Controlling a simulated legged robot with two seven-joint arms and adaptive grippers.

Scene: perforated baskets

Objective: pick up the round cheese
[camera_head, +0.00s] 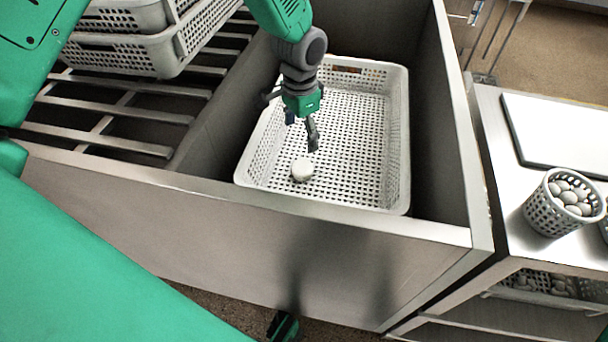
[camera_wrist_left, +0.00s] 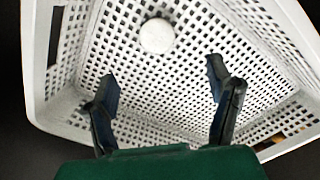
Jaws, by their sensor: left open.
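The round cheese (camera_head: 302,169) is a small white disc lying on the floor of a white perforated basket (camera_head: 396,140), near the basket's front left part. In the left wrist view the cheese (camera_wrist_left: 157,36) lies beyond the fingertips, between their lines and apart from them. My left gripper (camera_head: 300,130) is above the basket, a little behind and above the cheese. Its two fingers (camera_wrist_left: 160,75) are spread wide with nothing between them.
The basket sits in a deep metal bin whose front wall (camera_head: 250,212) and right wall (camera_head: 450,110) rise around it. Stacked white crates (camera_head: 130,52) stand on a slatted rack at left. A small basket of round white items (camera_head: 548,210) stands on the right counter.

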